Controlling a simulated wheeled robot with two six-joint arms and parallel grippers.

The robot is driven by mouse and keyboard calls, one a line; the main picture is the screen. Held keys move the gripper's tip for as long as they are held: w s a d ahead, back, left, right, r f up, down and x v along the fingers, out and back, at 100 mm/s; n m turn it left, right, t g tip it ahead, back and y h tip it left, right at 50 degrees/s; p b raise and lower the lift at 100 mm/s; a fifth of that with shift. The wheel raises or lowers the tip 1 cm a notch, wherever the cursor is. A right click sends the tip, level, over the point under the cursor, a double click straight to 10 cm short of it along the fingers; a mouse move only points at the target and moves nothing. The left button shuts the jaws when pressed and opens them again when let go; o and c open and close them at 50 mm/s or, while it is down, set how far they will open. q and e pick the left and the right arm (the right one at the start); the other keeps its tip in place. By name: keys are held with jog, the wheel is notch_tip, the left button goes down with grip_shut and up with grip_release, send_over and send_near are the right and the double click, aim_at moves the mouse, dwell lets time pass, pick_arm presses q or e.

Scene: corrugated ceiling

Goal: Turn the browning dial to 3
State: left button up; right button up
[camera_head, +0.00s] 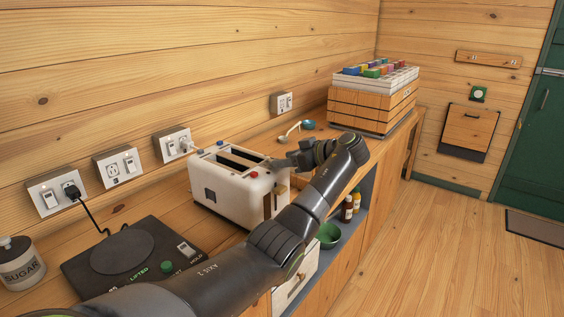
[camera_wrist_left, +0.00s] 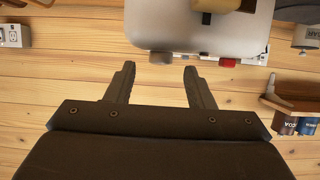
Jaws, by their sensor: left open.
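The white toaster (camera_head: 228,192) stands on the wooden counter, with two dark slots on top and a brown lever (camera_head: 282,190) on its near end. My left gripper (camera_head: 278,164) is at that end, by the upper corner, with its arm crossing in front. In the left wrist view the toaster (camera_wrist_left: 200,30) is at the top. A grey round knob (camera_wrist_left: 162,58), seemingly the browning dial, lies between the tips of my open left gripper (camera_wrist_left: 160,70), with gaps on both sides. A red button (camera_wrist_left: 227,62) is beside it. I cannot read the dial's setting. My right gripper is not in view.
A black hot plate (camera_head: 122,252) and a sugar jar (camera_head: 20,263) are on the counter at left. A wooden crate (camera_head: 371,106) with coloured blocks stands at the far end. A green bowl (camera_head: 328,236) and bottles (camera_head: 346,210) are on the shelf below.

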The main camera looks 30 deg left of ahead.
pick_arm(q)
jog(key=b+v, duration=0.3)
jog(key=v, duration=1.2)
jog(key=shift+d, duration=0.1)
